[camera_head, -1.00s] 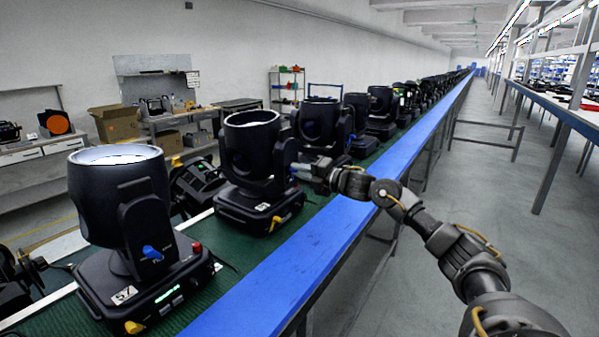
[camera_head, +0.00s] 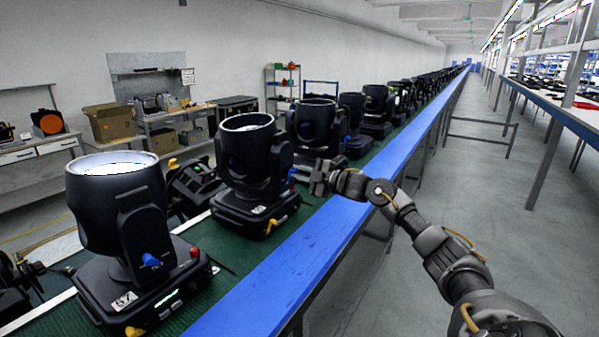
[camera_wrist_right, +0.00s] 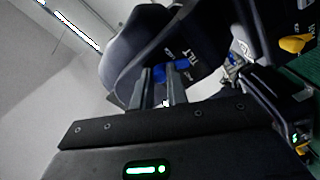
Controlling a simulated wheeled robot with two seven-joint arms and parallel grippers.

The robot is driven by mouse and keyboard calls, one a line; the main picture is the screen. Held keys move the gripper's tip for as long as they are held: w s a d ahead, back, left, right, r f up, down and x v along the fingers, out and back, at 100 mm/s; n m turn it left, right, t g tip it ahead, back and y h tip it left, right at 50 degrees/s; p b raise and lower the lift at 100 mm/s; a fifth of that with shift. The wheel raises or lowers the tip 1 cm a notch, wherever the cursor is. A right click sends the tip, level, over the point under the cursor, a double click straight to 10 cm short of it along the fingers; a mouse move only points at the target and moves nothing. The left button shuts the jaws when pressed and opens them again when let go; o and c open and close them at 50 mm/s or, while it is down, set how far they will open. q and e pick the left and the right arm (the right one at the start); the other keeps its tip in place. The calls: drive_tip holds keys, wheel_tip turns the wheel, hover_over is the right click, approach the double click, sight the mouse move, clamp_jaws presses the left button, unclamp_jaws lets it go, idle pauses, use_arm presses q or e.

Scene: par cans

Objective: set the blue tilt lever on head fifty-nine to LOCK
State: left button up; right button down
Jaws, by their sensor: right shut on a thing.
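The second black moving head (camera_head: 247,160) stands upright on the line. Its base carries a white number label (camera_head: 259,210), too small to read surely. Its blue tilt lever (camera_head: 291,174) is on the side facing my right gripper (camera_head: 299,174). In the right wrist view the lever (camera_wrist_right: 172,72) shows beside the word TILT, at the tips of the fingers (camera_wrist_right: 160,82). My right gripper is shut on the lever; the fingers partly hide it, and its exact setting cannot be read. My left gripper is not in view.
A nearer head (camera_head: 118,215) labelled 57 has its own blue lever (camera_head: 151,261). More heads run into the distance on the green belt (camera_head: 215,240). The blue rail (camera_head: 300,268) lies beneath my right arm. The aisle (camera_head: 450,215) on the right is clear.

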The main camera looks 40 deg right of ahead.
drive_tip(key=shift+d+m, duration=0.1)
drive_tip(key=shift+m, duration=0.2)
drive_tip(key=c, duration=1.4)
unclamp_jaws()
drive_tip(key=shift+b+v, duration=2.4)
drive_tip(key=shift+v, duration=3)
drive_tip(key=shift+d, duration=0.1)
